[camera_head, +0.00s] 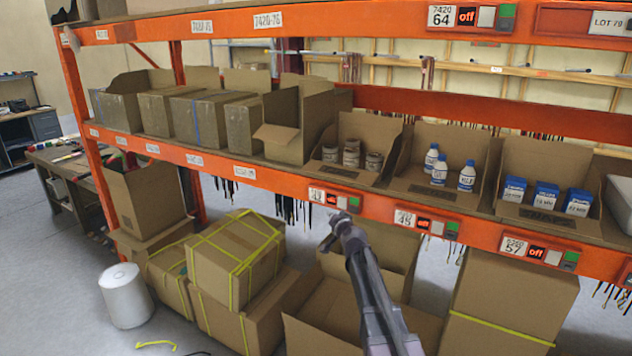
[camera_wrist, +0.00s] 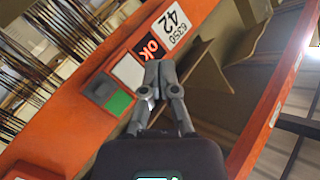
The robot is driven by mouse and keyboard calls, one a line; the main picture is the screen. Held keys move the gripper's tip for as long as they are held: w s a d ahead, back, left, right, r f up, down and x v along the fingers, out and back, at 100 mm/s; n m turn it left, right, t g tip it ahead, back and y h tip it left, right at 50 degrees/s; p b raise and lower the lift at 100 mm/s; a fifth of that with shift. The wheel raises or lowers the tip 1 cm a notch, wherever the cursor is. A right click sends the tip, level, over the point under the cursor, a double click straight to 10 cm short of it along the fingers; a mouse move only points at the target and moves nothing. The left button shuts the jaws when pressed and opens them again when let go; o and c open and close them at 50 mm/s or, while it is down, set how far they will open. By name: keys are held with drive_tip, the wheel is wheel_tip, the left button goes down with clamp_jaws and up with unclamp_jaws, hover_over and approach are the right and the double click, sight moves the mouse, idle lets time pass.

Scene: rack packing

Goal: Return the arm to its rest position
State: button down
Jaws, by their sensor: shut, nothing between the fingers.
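My gripper (camera_head: 338,218) is in front of the orange shelf beam (camera_head: 232,170), just below a small panel (camera_head: 335,198) with a number label and buttons. In the wrist view my gripper's fingers (camera_wrist: 159,68) are shut and empty. They point at a panel on the beam with a red lit "ok" display (camera_wrist: 142,45), a white button (camera_wrist: 128,70) and a green button (camera_wrist: 120,103). A label reading 6350 42 (camera_wrist: 175,22) is beside it. I cannot tell whether the fingertips touch the panel.
Open boxes with jars (camera_head: 352,153), white bottles (camera_head: 438,165) and blue packs (camera_head: 547,193) stand on the shelf. Below are an open carton (camera_head: 330,312), strapped boxes (camera_head: 235,258) and a white roll (camera_head: 126,295). The floor at lower left is mostly clear.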

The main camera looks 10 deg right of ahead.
drive_tip(key=s+a+f+n+g+y+b, duration=0.25)
drive_tip(key=s+a+f+g, duration=0.2)
drive_tip(key=s+f, duration=0.4)
drive_tip(key=s+d+f+n+g+h+b, duration=0.1)
drive_tip(key=s+d+f+g, duration=0.1)
drive_tip(key=s, duration=0.8)
drive_tip(key=s+d+f+g+h+b, duration=0.1)
drive_tip(key=s+f+g, duration=0.4)
drive_tip(key=s, duration=0.5)
drive_tip(key=s+d+f+n+g+h+b, duration=0.1)
drive_tip(key=s+d+f+g+h, duration=0.2)
drive_tip(key=s, duration=0.7)
wheel_tip(320, 180, down, 3)
drive_tip(key=shift+r+n+g, duration=0.2)
drive_tip(key=shift+n+g, duration=0.15)
drive_tip(key=shift+g, duration=0.4)
drive_tip(key=shift+w+h, duration=0.1)
drive_tip(key=shift+h, duration=0.15)
